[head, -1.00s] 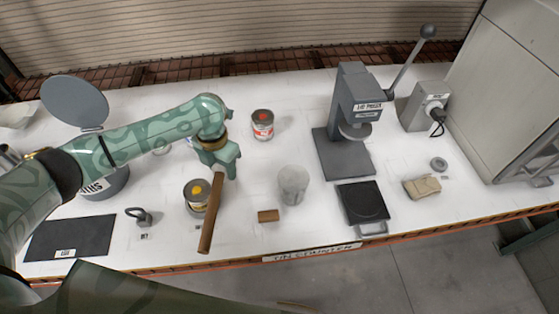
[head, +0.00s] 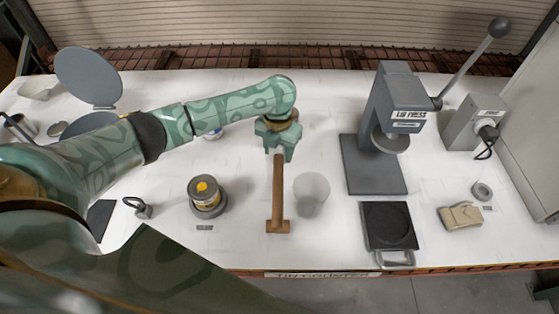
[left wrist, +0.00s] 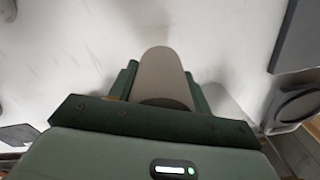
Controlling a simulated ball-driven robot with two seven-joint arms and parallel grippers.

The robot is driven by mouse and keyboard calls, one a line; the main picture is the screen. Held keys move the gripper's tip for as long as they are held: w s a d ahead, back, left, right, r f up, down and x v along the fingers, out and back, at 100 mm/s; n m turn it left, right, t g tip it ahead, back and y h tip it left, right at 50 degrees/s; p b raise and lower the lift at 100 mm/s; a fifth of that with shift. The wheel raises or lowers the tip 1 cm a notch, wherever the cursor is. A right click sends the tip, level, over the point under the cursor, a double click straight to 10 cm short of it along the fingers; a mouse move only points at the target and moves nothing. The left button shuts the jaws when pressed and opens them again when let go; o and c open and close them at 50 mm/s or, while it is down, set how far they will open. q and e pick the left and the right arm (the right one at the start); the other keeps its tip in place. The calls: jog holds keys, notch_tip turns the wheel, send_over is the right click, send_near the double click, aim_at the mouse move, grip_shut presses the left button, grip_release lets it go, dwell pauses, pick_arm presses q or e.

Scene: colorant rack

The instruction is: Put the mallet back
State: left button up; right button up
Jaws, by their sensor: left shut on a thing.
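My left gripper (head: 278,148) is shut on the mallet (head: 278,188), above the counter's middle. The brown wooden handle runs from the gripper toward the counter's front edge. Its near end overlaps a small brown block (head: 286,227) in the head view; I cannot tell whether they touch. In the left wrist view, a pale grey rounded piece, apparently the mallet's head (left wrist: 162,70), sits between the fingers. My right gripper is not in view.
A can with a yellow spot (head: 205,197) stands left. The lid press (head: 385,175) and a dark scale (head: 388,228) stand right. White counter is clear between the can and the handle.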

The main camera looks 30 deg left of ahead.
pick_arm(q)
jog(key=shift+w+a+f, duration=0.25)
jog(key=shift+w+f, duration=0.3)
jog(key=shift+f, duration=0.2)
jog(key=shift+w+a+f+b, duration=0.15)
jog(key=shift+f+b, duration=0.3)
jog(key=shift+f, duration=0.45)
jog(key=shift+w+d+f+b, duration=0.15)
jog(key=shift+f+b, duration=0.25)
jog(key=shift+f, duration=0.5)
jog(key=shift+a, duration=0.1)
jog(key=shift+f, duration=0.2)
jog(key=o, duration=1.4)
